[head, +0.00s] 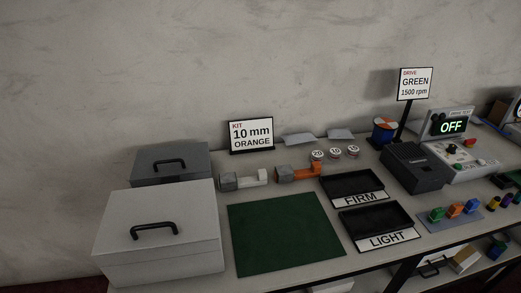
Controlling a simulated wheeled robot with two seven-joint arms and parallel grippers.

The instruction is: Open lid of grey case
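Two lidded cases stand at the left end of the table. The darker grey case (196,156) is at the back, with a black handle (170,162) on its lid, and it looks shut. Its front is mostly hidden by the pale grey case (190,208) before it. That pale case is larger, also looks shut, and has a black handle (155,231) on its lid. Neither of my grippers is in view.
A dark green mat (285,232) lies to the right of the pale case. Beyond it are black trays marked FIRM (352,186) and LIGHT (375,219). A KIT sign (251,135) stands at the back. The wall is close behind.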

